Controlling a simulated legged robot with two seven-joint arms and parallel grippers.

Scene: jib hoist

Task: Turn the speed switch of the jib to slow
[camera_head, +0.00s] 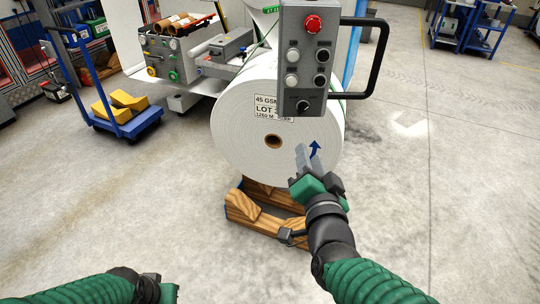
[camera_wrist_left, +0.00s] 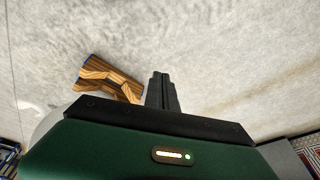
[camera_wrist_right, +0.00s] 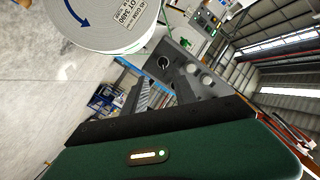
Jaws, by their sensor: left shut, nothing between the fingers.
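The jib's grey control box (camera_head: 309,60) hangs at upper centre, with a red mushroom button, several white and black buttons and a black rotary switch (camera_head: 303,106) near its bottom. The switch also shows in the right wrist view (camera_wrist_right: 163,62), just beyond the fingertips; its setting is too small to read. My right gripper (camera_head: 308,155) is below the box in the head view, its fingers (camera_wrist_right: 163,88) apart and empty, not touching the switch. My left gripper (camera_wrist_left: 160,80) is shut and empty over the floor; in the head view only its arm shows at lower left.
A large white paper roll (camera_head: 240,135) stands behind the box, above a wooden cradle (camera_head: 255,217). A black handle (camera_head: 378,60) sticks out from the box's right side. A blue cart (camera_head: 130,125) with yellow blocks stands at left. The floor at right is clear.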

